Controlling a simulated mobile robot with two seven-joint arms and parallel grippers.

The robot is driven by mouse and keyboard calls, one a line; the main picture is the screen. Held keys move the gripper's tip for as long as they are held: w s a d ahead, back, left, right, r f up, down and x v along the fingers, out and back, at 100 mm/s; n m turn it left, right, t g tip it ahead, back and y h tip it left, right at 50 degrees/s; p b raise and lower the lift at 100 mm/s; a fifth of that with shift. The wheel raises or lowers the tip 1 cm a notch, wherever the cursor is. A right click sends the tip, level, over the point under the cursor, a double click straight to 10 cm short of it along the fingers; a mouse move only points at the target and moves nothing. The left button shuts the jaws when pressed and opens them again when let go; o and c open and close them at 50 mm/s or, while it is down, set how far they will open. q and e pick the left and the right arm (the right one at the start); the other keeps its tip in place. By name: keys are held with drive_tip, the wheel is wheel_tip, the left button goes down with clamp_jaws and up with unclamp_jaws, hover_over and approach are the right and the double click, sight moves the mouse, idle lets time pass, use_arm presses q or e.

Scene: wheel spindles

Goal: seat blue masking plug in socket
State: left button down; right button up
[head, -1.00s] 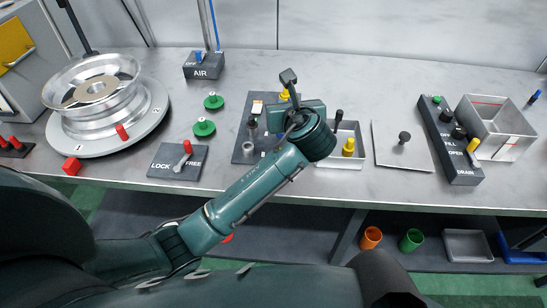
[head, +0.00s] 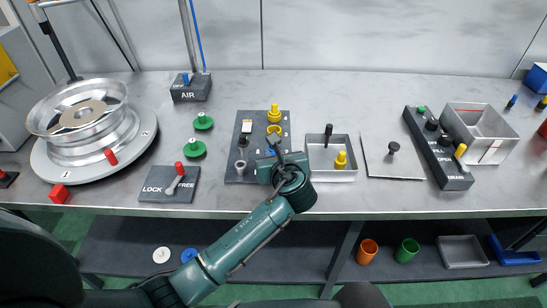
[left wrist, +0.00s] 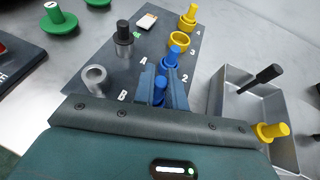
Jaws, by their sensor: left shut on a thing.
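My left gripper (left wrist: 163,88) is over the front of the dark socket board (left wrist: 88,63), shut on a blue plug (left wrist: 160,86) in the left wrist view. The lower end of this plug is hidden by the jaws, so I cannot tell whether it touches a socket. In the head view the gripper (head: 276,160) covers the board's front right part, and a bit of blue (head: 270,152) shows there. My right gripper is not in view.
On the board, a yellow ring socket (left wrist: 180,41) is open and a yellow plug (left wrist: 188,16) stands behind it. A black-topped pin (left wrist: 123,38) and a grey ring (left wrist: 95,79) are left. A metal tray (head: 315,171) holding black and yellow plugs is close right.

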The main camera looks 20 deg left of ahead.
use_arm(q)
drive_tip(key=shift+f, duration=0.4)
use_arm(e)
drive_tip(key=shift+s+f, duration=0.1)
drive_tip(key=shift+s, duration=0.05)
use_arm(q)
drive_tip(key=shift+f, duration=0.1)
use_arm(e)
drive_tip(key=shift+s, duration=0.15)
use_arm(q)
drive_tip(key=c, duration=1.4)
unclamp_jaws()
drive_tip(key=shift+c, duration=0.2)
